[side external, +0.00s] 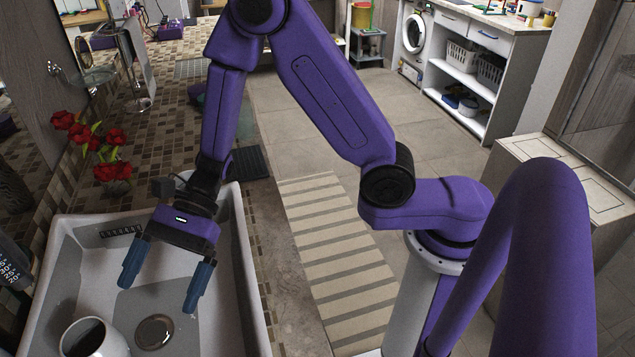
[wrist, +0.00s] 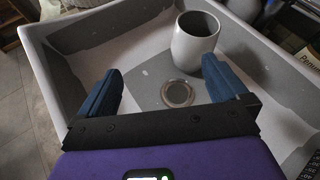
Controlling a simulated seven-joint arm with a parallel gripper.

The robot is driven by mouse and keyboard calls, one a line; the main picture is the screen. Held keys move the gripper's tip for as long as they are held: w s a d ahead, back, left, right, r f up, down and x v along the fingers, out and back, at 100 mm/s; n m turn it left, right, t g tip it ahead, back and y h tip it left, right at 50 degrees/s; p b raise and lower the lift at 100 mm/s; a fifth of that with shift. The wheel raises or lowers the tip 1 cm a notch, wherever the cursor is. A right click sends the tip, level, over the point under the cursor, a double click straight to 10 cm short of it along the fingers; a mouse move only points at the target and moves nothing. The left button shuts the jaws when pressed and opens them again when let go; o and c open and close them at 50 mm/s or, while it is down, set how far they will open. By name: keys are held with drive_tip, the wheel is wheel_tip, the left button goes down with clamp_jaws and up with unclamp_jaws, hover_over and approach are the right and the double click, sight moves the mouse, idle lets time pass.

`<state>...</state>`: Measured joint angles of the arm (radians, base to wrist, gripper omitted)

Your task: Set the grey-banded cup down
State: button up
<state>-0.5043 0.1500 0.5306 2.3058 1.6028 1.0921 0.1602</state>
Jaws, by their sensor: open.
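A pale cup with a dark grey inside stands, mouth up, in the sink in the side external view (side external: 112,346), cut off by the lower edge. It also shows whole in the wrist view (wrist: 195,45), beyond my fingers. I cannot make out a separate grey band on it. My gripper (side external: 158,292) is open and empty over the sink, its blue fingers wide apart and pointing down. In the wrist view my gripper (wrist: 162,68) has nothing between its fingers, and the cup is apart from them, near the right fingertip.
The white sink (side external: 246,285) has raised walls around the cup and gripper. A round metal drain (side external: 155,332) lies beside the cup and also shows in the wrist view (wrist: 177,93). Red flowers (side external: 112,171) stand behind the sink's left side.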

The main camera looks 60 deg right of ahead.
drive_tip(key=s+d+r+n+g+h, duration=0.3)
drive_tip(key=s+d+n+g+h, duration=0.3)
drive_tip(key=s+d+n, duration=0.5)
drive_tip(key=s+d+r+n+t+h, duration=0.1)
drive_tip(key=s+d+n+t+h, duration=0.2)
drive_tip(key=d+n, duration=0.4)
drive_tip(key=s+d+n+t+h, duration=0.3)
drive_tip(key=s+d+n+t, duration=0.1)
drive_tip(key=d+n, duration=0.4)
drive_tip(key=shift+d+r+n+t, duration=0.35)
drive_tip(key=shift+d+t, duration=0.35)
drive_tip(key=shift+d, duration=0.5)
